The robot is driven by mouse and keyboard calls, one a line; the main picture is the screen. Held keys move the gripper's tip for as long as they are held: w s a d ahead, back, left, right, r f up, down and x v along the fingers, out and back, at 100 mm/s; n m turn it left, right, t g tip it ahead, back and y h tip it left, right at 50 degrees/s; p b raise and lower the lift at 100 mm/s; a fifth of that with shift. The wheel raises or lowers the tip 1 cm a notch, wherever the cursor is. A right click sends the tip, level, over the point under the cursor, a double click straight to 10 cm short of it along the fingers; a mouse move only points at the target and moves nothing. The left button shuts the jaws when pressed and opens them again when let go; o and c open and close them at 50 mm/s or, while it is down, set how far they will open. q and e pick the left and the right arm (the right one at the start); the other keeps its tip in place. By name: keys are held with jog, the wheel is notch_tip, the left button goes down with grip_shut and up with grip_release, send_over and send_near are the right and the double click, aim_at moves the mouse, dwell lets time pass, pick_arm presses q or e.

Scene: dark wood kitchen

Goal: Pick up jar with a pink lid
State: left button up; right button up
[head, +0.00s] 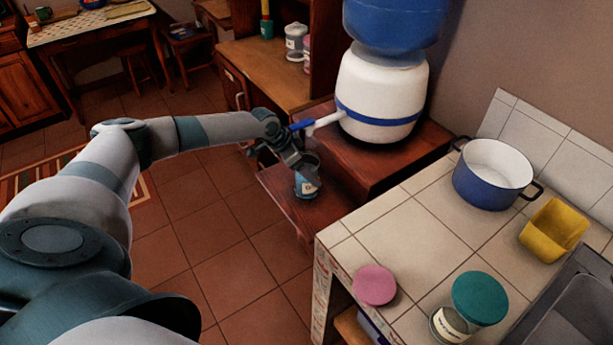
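A round pink lid (375,285) is at the front left corner of the tiled counter; no jar body shows under it. A small jar with pinkish colour (307,52) stands far back on the wooden cabinet, partly cut off by the cabinet's side panel. My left gripper (301,167) reaches out past the counter, over a low wooden step. It is right at a blue can-like cup (307,183) with a pale label, below the dispenser tap. I cannot tell whether its fingers are closed on the cup. My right gripper is not in view.
A teal-lidded glass jar (479,299) stands right of the pink lid. A blue pot (493,173), a yellow container (554,229) and a sink (585,318) are further right. A white water dispenser (381,95) stands behind the step. Tiles between lid and pot are clear.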

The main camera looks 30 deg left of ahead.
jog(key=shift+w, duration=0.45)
pick_arm(q)
jog(key=c, duration=1.9)
jog(key=shift+c, duration=0.7)
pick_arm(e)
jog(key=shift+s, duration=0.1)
pick_arm(q)
jog(key=shift+r, duration=0.1)
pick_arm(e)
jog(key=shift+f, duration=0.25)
pick_arm(q)
jog(key=shift+w+r+b, duration=0.1)
jog(key=shift+r+b, duration=0.1)
jog(key=shift+b, duration=0.35)
jog(key=s+a+b, duration=0.4)
jog(key=s+a, duration=0.6)
jog(key=s, duration=0.5)
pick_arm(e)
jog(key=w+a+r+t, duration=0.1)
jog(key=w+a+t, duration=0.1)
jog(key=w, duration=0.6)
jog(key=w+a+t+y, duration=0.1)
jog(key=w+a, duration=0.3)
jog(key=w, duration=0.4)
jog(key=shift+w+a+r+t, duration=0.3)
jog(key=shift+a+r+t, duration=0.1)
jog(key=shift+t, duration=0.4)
